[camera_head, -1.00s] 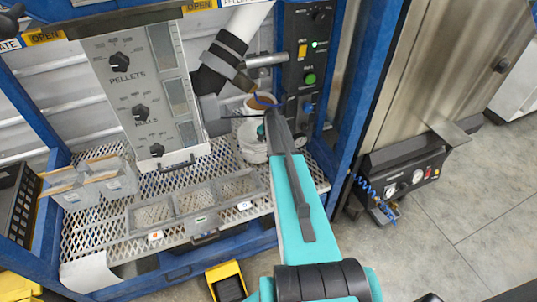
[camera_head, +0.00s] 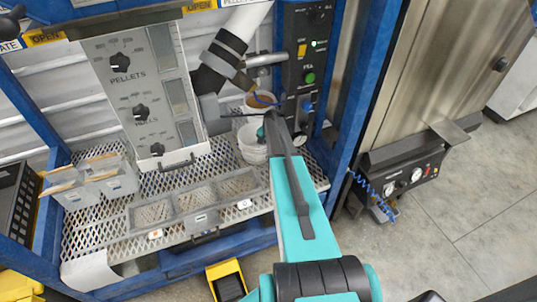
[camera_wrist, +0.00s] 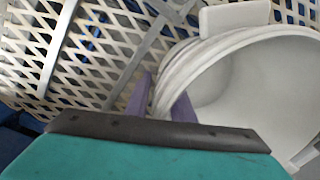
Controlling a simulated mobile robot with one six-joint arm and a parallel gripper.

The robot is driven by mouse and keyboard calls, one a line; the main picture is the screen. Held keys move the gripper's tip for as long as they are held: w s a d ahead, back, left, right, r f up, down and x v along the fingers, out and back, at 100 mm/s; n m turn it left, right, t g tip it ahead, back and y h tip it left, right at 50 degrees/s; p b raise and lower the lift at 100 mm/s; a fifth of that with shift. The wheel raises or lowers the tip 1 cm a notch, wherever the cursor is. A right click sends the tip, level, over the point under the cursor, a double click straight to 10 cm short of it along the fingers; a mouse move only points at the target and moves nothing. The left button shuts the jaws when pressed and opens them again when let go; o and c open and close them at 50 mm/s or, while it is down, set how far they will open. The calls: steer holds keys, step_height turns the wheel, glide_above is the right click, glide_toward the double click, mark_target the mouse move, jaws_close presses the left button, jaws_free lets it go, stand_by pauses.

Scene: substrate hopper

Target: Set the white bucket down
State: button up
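The white bucket (camera_head: 250,148) is low over the mesh shelf, left of the dark control panel, in the head view. My arm partly covers it, and whether its base touches the mesh cannot be told. In the wrist view the bucket (camera_wrist: 250,75) fills the right side, with its round mouth open and the visible interior empty. My gripper (camera_wrist: 165,98) has one purple finger outside the bucket wall and one inside, closed on the rim. In the head view my gripper (camera_head: 266,129) is largely hidden by the arm.
Another white container with brown contents (camera_head: 262,101) is under the black-banded pipe, just behind the bucket. A mesh divided tray (camera_head: 193,205) lies to the left at the front. Grey bins (camera_head: 118,182) stand farther left. A blue post (camera_head: 352,120) bounds the right.

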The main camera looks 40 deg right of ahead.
steer(key=shift+r, duration=0.15)
step_height(320, 180, up, 12)
steer(key=b, duration=0.3)
steer(key=shift+s+d, duration=0.2)
steer(key=shift+s, duration=0.25)
stand_by(0.8)
